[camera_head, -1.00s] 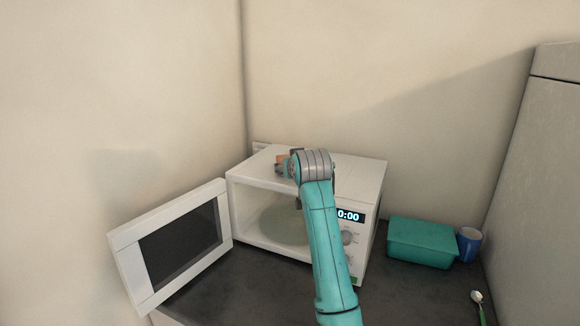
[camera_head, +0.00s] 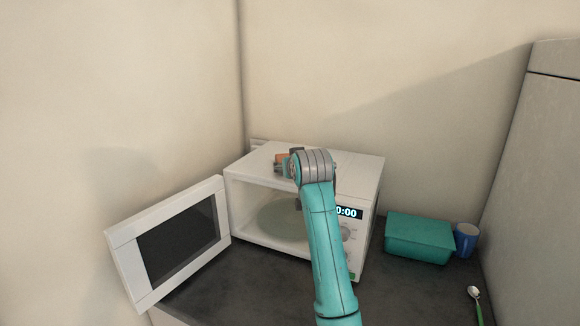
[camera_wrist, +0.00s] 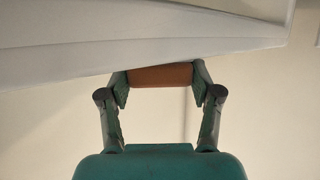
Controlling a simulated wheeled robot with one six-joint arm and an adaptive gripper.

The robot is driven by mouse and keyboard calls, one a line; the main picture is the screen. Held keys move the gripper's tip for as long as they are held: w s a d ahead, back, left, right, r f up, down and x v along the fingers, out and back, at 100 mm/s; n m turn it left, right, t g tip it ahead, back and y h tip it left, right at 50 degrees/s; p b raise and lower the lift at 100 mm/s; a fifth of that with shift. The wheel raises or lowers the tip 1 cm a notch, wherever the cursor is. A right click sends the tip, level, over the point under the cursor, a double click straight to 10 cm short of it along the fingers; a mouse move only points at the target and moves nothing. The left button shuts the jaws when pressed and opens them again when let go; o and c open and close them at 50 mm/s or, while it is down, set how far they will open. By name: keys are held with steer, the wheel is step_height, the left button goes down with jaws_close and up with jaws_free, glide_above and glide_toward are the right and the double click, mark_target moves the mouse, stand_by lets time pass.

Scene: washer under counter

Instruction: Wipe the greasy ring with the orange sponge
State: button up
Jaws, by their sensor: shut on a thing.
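The orange sponge (camera_wrist: 160,75) is held between the two fingers of my gripper (camera_wrist: 160,86) in the wrist view. In the head view a small part of the sponge (camera_head: 281,157) shows just left of my wrist, over the top of the white microwave (camera_head: 355,166). In the wrist view the sponge's far edge is at or very near a pale, slanted surface; I cannot tell if they touch. I cannot make out a greasy ring in either view; my arm covers part of the microwave's top and front.
The microwave door (camera_head: 176,243) stands open to the left, showing a round plate (camera_head: 282,219) inside. A teal box (camera_head: 420,238), a blue cup (camera_head: 466,240) and a green-handled spoon (camera_head: 476,300) are on the dark counter (camera_head: 405,295) at right. Walls close in behind.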

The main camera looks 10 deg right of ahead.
steer(key=shift+a+f, duration=0.1)
steer(key=shift+w+a, duration=0.45)
steer(key=shift+a, duration=0.05)
steer(key=shift+a, duration=0.1)
steer(key=shift+w+a, duration=0.5)
steer(key=shift+a, duration=0.1)
steer(key=shift+d, duration=0.15)
steer(key=shift+s+d, duration=0.5)
steer(key=shift+d, duration=0.05)
